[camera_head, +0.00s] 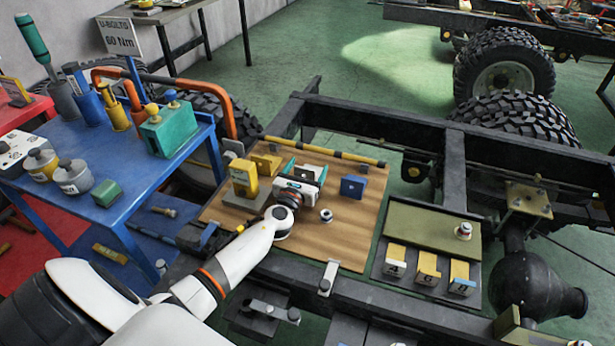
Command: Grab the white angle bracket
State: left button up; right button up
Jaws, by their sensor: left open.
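My left gripper (305,171) reaches in from the lower left over the wooden board (345,235). Its jaws are open, with teal-edged fingers pointing toward the far side of the board. A small white piece, which looks like the white angle bracket (306,173), shows between the fingers. The gripper body hides its near part, and I cannot tell whether the fingers touch it. My right gripper is not in view.
On the board, a yellow block (243,177) and a yellow bracket (268,163) stand left of the gripper. A blue bracket (353,186) and a small round part (326,215) are to its right. A yellow bar (325,150) edges the back. The board's right front is clear.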

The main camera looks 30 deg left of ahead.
pick_arm(q)
jog(key=shift+r, duration=0.1)
jog(key=c, duration=1.4)
